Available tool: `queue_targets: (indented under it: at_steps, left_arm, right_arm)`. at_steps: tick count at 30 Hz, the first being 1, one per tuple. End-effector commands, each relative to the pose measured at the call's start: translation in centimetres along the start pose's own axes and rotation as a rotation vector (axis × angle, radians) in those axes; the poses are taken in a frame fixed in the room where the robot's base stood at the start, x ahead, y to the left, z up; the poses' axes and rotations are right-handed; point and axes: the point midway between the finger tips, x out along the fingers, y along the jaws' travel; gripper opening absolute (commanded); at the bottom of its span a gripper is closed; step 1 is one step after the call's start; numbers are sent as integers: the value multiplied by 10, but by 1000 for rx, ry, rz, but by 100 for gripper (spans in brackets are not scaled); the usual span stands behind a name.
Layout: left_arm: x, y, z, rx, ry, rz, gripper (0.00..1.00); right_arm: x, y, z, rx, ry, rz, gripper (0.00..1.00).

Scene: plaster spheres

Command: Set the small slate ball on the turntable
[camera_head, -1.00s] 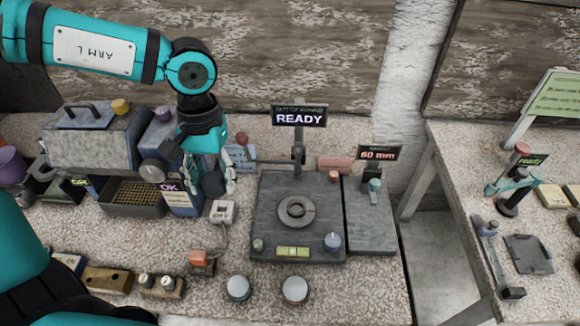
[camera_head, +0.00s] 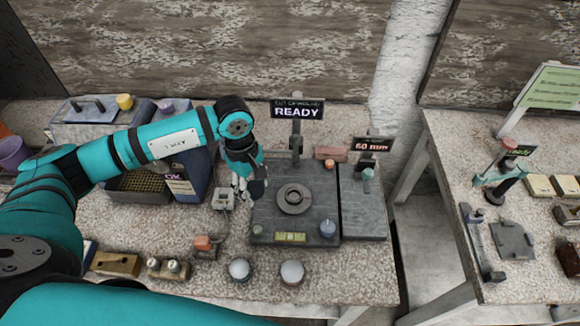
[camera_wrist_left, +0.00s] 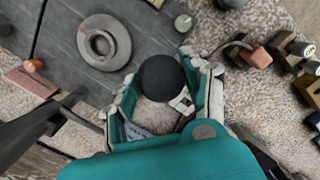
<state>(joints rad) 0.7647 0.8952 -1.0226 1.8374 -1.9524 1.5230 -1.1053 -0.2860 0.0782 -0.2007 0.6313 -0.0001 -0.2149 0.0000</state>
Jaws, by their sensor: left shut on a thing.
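The small slate ball (camera_wrist_left: 160,77) is dark and round. In the left wrist view it sits between the fingertips of my left gripper (camera_wrist_left: 161,82), which is shut on it. In the head view my left gripper (camera_head: 249,186) hangs at the left edge of the dark measuring plate, with the ball (camera_head: 258,188) partly hidden by the fingers. The turntable (camera_head: 294,199) is a grey ringed disc on the plate, to the right of the gripper. It also shows in the left wrist view (camera_wrist_left: 104,42), and nothing rests on it. My right gripper is not in view.
A post with a READY sign (camera_head: 297,109) stands behind the turntable. A blue knob (camera_head: 328,229) and a yellow-green block (camera_head: 291,237) sit at the plate's front. A white switch box (camera_head: 223,199) lies left of the plate. Two pale round-topped pieces (camera_head: 239,268) stand in front.

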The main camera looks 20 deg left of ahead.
Motion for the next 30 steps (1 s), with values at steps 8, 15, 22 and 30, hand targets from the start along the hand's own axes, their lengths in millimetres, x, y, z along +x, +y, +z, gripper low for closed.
queue_targets:
  at_steps: [8,15,22,30]
  left_arm:
    - [-6,86,54,-25,-1,7,8]
    - [-8,96,61,-28,-3,5,8]
    - [-8,96,60,-27,-5,6,8]
    - [-2,96,62,-19,-5,9,8]
  right_arm:
    - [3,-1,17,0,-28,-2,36]
    - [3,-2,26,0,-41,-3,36]
    - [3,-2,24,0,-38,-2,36]
    - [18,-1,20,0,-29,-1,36]
